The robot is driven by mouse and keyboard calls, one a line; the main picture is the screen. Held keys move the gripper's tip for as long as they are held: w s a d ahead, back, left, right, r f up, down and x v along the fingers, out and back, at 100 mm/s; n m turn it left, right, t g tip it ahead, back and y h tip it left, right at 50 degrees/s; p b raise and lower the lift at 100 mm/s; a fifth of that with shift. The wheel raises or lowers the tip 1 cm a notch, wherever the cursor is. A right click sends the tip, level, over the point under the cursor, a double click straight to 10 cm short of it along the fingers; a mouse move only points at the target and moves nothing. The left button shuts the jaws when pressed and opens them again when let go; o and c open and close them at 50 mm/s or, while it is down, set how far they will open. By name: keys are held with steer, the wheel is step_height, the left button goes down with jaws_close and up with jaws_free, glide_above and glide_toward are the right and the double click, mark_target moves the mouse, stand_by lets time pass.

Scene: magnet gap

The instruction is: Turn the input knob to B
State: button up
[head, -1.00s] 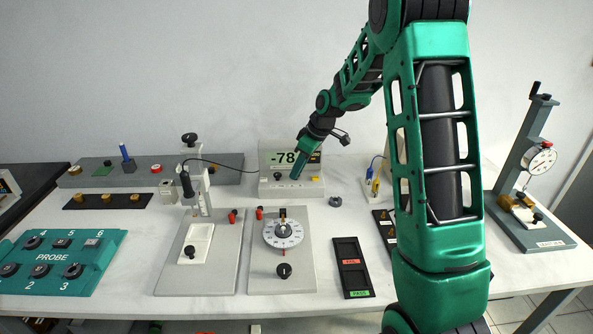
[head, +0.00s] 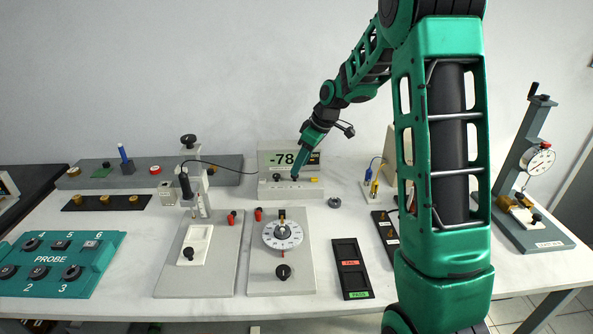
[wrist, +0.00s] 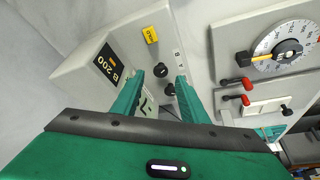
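The meter box (head: 300,190) stands at the back middle of the table. Its display (head: 283,159) reads -78 in the head view, and a side panel (wrist: 107,62) reads B 200 in the wrist view. Two black knobs, one (wrist: 160,69) beside the other (wrist: 170,89), stick out of its front ledge with a yellow button (wrist: 150,34). I cannot tell which is the input knob, as the lettering is too small. My gripper (wrist: 160,79) is open, its two fingers apart on either side of the knobs in the wrist view. It also shows over the ledge in the head view (head: 296,175). Contact cannot be told.
A grey panel with a white dial (head: 282,235) stands in front of the meter box. A small dark ring (head: 334,203) and a stand with yellow and blue plugs (head: 372,186) are to its right. A black cable runs to a probe stand at left.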

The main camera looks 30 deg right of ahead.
steer(key=v, duration=0.7)
steer(key=shift+r, duration=0.15)
steer(key=shift+s+d, duration=0.1)
steer(key=shift+s, duration=0.05)
steer(key=s+m+g+h, duration=0.1)
steer(key=s+m, duration=0.6)
steer(key=s, duration=1.3)
steer(key=s+d+f+m+g+h, duration=0.1)
steer(key=s+m, duration=0.6)
steer(key=s, duration=1.3)
steer(key=shift+s+f+g+h, duration=0.3)
steer(key=shift+f+g, duration=0.05)
steer(key=shift+g, duration=0.45)
steer(key=shift+w+f, duration=0.25)
steer(key=shift+w, duration=0.4)
